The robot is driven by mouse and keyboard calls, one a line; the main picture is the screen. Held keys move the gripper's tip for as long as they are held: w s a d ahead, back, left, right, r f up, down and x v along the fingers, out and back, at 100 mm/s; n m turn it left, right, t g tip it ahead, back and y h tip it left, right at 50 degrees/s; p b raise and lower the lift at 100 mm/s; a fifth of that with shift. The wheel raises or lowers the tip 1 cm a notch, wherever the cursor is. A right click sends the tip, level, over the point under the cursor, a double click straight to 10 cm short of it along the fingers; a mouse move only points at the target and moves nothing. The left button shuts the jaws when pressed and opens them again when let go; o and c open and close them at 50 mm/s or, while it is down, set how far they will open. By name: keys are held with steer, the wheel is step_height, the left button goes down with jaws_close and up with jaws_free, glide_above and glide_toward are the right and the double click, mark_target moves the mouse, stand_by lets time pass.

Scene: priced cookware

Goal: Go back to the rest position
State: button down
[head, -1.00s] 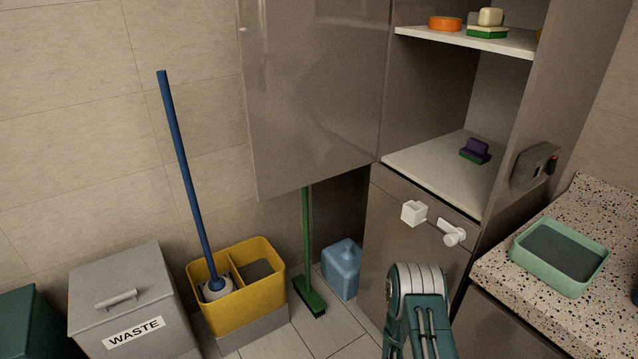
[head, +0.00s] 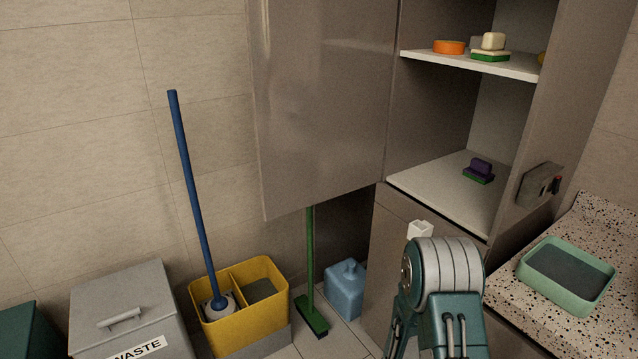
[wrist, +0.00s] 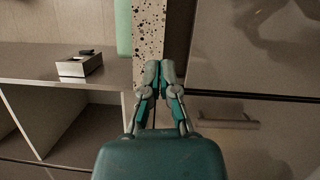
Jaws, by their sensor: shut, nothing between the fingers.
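My gripper (wrist: 158,78) shows in the wrist view with its two fingers together and nothing between them. Its fingertips appear in front of the speckled counter edge (wrist: 149,35); I cannot tell the gap. In the head view my folded arm rises at the lower right, in front of the lower cabinet, and the fingers are not visible there.
The open cabinet has a lower shelf (head: 440,188) holding a purple and green sponge (head: 479,171). A green tray (head: 567,274) sits on the speckled counter at right. A yellow bucket (head: 240,330), green broom (head: 311,260), blue jug (head: 345,290) and waste bin (head: 130,310) stand left.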

steer(key=s+a+r+m+g+y, duration=0.2)
steer(key=s+r+m+g+y, duration=0.5)
steer(key=r, duration=0.7)
steer(key=s+a+r+n+t+y, duration=0.1)
steer(key=s+a+r+t+y, duration=0.3)
steer(key=a, duration=0.4)
steer(key=s+a+r+n+t+y, duration=0.2)
steer(key=s+a+r+t+y, duration=0.2)
steer(key=s+a+r+y, duration=0.3)
steer(key=shift+s+a+r, duration=0.15)
steer(key=shift+a+r, duration=0.2)
steer(key=shift+a, duration=0.85)
